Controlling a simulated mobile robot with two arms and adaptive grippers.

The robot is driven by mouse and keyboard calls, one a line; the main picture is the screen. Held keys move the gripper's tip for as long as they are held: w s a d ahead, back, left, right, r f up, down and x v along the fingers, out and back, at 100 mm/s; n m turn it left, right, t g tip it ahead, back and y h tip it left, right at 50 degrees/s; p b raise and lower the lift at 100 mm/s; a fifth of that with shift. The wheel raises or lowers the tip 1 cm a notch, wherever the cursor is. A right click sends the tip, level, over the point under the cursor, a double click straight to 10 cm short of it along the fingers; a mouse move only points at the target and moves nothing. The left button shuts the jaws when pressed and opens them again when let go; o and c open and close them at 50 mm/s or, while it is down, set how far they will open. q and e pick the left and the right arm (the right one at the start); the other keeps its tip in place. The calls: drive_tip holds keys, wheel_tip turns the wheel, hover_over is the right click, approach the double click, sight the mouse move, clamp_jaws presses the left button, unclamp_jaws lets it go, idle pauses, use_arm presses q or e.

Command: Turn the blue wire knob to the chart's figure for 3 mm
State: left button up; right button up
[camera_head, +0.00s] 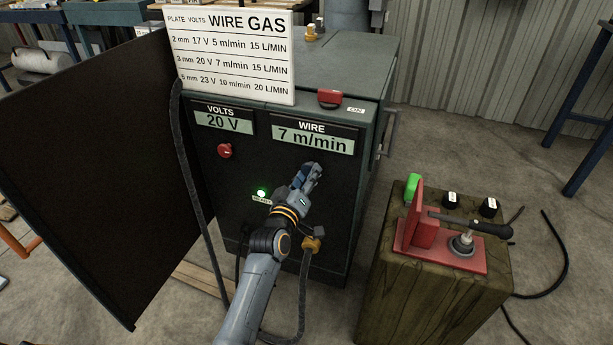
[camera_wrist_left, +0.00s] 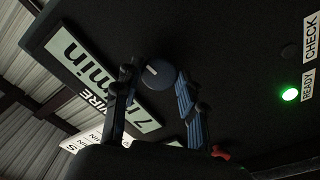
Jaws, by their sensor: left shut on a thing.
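The blue wire knob (camera_wrist_left: 158,75) sits on the dark front of the welding machine (camera_head: 235,170), below the wire display (camera_head: 313,138). My left gripper (camera_head: 312,172) is shut on the knob, one finger on each side; in the head view the gripper hides it. A pale mark shows on the knob's face in the left wrist view. The wire display reads 7 m/min. The chart (camera_head: 230,55) on top gives 20 V, 7 m/min and 15 L/MIN for 3 mm. My right gripper is not in view.
The volts display (camera_head: 223,122) reads 20 V, above a red knob (camera_head: 225,151). A green ready light (camera_head: 261,193) glows. A red switch (camera_head: 329,98) is by an ON label. A wooden block (camera_head: 430,290) with a red clamp fixture (camera_head: 445,255) stands right. A dark panel (camera_head: 100,170) stands left.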

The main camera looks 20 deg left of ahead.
use_arm(q)
drive_tip(key=o, duration=1.1)
drive_tip(key=s, duration=1.2)
drive_tip(key=shift+a, duration=0.2)
